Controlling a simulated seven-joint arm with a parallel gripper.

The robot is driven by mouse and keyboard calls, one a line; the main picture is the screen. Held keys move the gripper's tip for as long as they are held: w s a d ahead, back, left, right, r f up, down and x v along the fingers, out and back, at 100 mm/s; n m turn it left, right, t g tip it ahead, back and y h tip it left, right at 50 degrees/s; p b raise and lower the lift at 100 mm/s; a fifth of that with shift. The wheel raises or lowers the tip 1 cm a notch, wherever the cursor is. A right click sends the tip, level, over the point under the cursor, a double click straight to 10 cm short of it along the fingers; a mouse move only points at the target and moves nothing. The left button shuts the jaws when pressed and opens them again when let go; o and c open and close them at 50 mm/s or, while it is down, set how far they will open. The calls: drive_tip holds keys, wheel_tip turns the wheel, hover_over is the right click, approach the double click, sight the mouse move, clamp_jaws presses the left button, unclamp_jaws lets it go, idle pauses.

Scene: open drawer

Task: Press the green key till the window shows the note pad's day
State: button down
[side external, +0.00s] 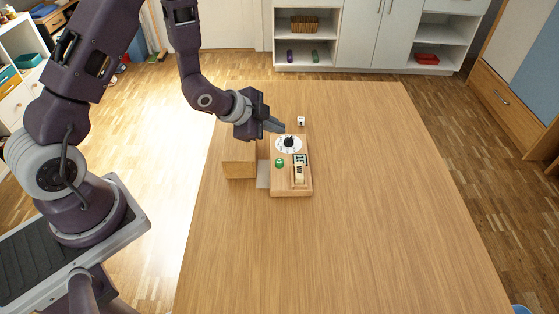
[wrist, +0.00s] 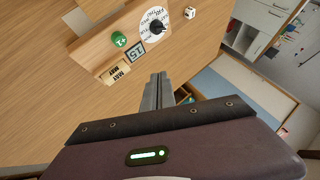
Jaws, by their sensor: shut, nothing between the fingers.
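The green key (wrist: 118,39), a round button marked "+1", sits on a wooden calendar board (side external: 283,190). It also shows in the side view (side external: 279,162). Beside it is the window (wrist: 136,52), whose digits look like 15; it also shows in the side view (side external: 300,159). My gripper (side external: 279,126) is shut and empty, above the table near the board's far end, apart from the key. Its fingers also show in the wrist view (wrist: 158,78). A pale flat sheet (side external: 263,174) lies left of the board; I cannot tell whether it is the note pad, and no day is readable on it.
A white dial with a black knob (side external: 289,143) is on the board's far part. Cream blocks (wrist: 115,73), one reading "MAY", sit beside the window. A small white cube (side external: 301,121) lies beyond. The table's right is clear.

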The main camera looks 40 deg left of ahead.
sight(276, 163)
drive_tip(key=shift+f, duration=4.4)
drive_tip(key=shift+f, duration=0.4)
drive_tip(key=shift+f, duration=0.8)
drive_tip(key=shift+r, duration=1.2)
drive_tip(key=shift+r, duration=2.5)
